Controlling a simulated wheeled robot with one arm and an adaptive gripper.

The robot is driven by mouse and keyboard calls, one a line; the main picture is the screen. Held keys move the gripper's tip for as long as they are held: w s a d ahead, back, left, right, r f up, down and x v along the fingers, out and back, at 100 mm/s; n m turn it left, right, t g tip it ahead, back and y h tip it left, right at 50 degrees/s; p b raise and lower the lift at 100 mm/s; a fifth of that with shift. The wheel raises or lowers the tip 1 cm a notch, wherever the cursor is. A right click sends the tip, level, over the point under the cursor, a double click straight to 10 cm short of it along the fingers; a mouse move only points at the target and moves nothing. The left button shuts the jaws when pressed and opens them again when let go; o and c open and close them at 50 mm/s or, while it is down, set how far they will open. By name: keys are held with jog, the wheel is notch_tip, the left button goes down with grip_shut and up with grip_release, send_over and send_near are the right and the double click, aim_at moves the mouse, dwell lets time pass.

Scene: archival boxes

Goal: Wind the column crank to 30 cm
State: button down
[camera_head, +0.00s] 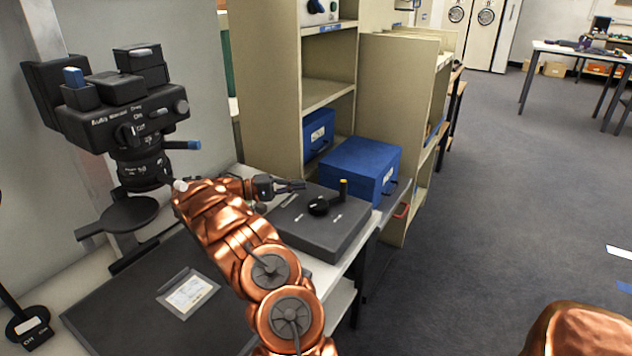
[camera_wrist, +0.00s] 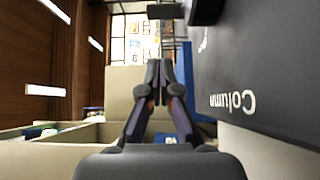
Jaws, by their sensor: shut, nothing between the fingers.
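The column crank (camera_head: 318,206) is a black hub and arm on top of a dark grey control box (camera_head: 318,238). My gripper (camera_head: 303,185) is shut and empty, just left of the handle and behind the hub, apart from the handle. In the wrist view my gripper (camera_wrist: 158,64) has its fingertips together, beside the box (camera_wrist: 270,60), whose lettering reads "Column". A black crank part (camera_wrist: 205,10) is at the top edge there. The height reading cannot be made out.
A black camera (camera_head: 115,105) hangs on a metal column (camera_head: 42,30) over a dark baseboard (camera_head: 130,300) with a label card (camera_head: 188,293). A blue archival box (camera_head: 360,165) stands close behind the control box, by beige shelves (camera_head: 275,90). Open floor (camera_head: 470,200) lies to the right.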

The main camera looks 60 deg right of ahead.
jog(key=v, duration=0.3)
jog(key=shift+a, duration=0.2)
jog(key=shift+w+r+p, duration=0.2)
jog(key=shift+w+p, duration=0.05)
jog(key=shift+p, duration=0.45)
jog(key=shift+w+d+r+p, duration=0.1)
jog(key=shift+d+p, duration=0.3)
jog(key=shift+p, duration=0.45)
jog(key=d+p, duration=0.2)
jog(key=p, duration=0.3)
jog(key=shift+d, duration=0.25)
jog(key=shift+s+d+p, duration=0.2)
jog(key=shift+d+p, duration=0.25)
jog(key=shift+p, duration=0.4)
jog(key=shift+s+d+f, duration=0.35)
jog(key=shift+s+d, duration=0.1)
jog(key=x, duration=0.9)
jog(key=shift+s, duration=0.25)
jog(key=shift+s+a+p, duration=0.35)
jog(key=shift+s+a, duration=1)
jog(key=shift+a, duration=0.05)
